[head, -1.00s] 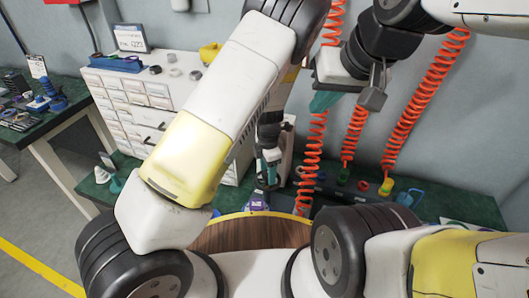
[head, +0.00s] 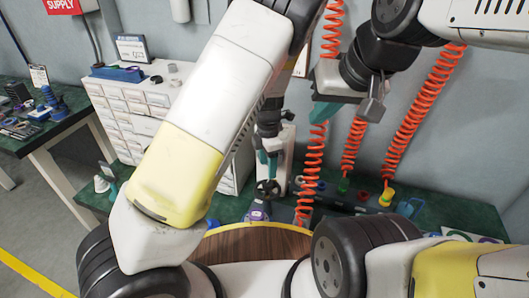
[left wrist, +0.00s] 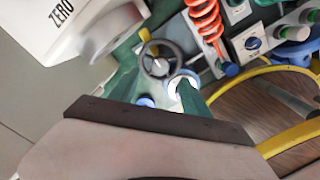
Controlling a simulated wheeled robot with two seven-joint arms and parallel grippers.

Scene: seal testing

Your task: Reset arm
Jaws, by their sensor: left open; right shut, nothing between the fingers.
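My left gripper (head: 268,160) hangs fingers down over the green bench in the head view, open and empty. In the left wrist view its green fingers (left wrist: 158,96) are spread, with a dark handwheel (left wrist: 158,60) and a white-topped blue part (left wrist: 183,82) beyond them. The handwheel also shows just below the fingertips in the head view (head: 268,188), apart from them as far as I can tell. My right gripper (head: 348,108) is at the upper right, in front of the wall and hoses, shut with nothing visible in it.
Orange coiled hoses (head: 408,115) hang down to a fitting rail on the green bench (head: 470,214). A white drawer cabinet (head: 118,103) stands behind my left arm. A round wooden surface with a yellow rim (head: 262,240) lies close in front of me. A side bench (head: 62,118) is at left.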

